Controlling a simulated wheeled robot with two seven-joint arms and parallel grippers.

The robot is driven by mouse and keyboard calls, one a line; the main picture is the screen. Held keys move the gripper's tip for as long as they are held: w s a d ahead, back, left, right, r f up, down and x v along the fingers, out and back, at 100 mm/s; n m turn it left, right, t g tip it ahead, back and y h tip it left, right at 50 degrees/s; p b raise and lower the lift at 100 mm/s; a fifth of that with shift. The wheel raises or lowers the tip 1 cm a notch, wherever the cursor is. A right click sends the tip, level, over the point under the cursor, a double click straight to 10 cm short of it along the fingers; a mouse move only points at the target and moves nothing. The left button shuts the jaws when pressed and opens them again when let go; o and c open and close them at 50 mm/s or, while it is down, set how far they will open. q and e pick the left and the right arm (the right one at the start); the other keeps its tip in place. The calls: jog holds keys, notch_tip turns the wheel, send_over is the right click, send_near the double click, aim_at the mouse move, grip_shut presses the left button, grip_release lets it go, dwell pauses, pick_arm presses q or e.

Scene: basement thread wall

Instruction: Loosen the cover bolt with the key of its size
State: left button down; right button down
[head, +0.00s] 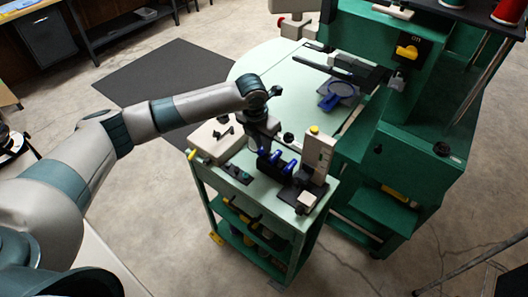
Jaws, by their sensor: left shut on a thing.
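My left gripper (264,142) points down over the top of a small green cart (238,183). It is shut on what looks like a blue-handled key, though the fingertips are small and dark here. More blue-handled keys (289,166) stand in a row just right of the gripper, in a dark holder. I cannot pick out the cover bolt for certain. A pale box with a dark fitting on top (212,140) sits on the cart left of the gripper. My right gripper is out of view.
A pale upright block with a yellow top (318,152) stands close right of the keys. A large green machine (405,150) rises at the right. A pale green table (290,85) with a blue-handled tool (332,100) lies behind.

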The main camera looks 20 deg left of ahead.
pick_arm(q)
jog(key=shift+r+p, duration=2.25)
jog(key=shift+r, duration=0.3)
jog(key=n, duration=0.1)
jog(key=s+n+b, duration=0.1)
jog(key=n, duration=0.1)
jog(key=shift+d+r+y, duration=0.2)
jog(key=shift+d+y, duration=0.1)
jog(key=s+a+r+m+g+b, duration=0.1)
jog(key=s+m+b, duration=0.3)
jog(key=s+m, duration=0.5)
jog(key=s+r+m+g+b, duration=0.3)
jog(key=s+m, duration=0.7)
jog(key=m, duration=1.6)
jog(key=shift+a+r+b, duration=0.2)
jog(key=shift+a+b, duration=0.15)
jog(key=shift+b, duration=0.45)
jog(key=shift+d, duration=0.15)
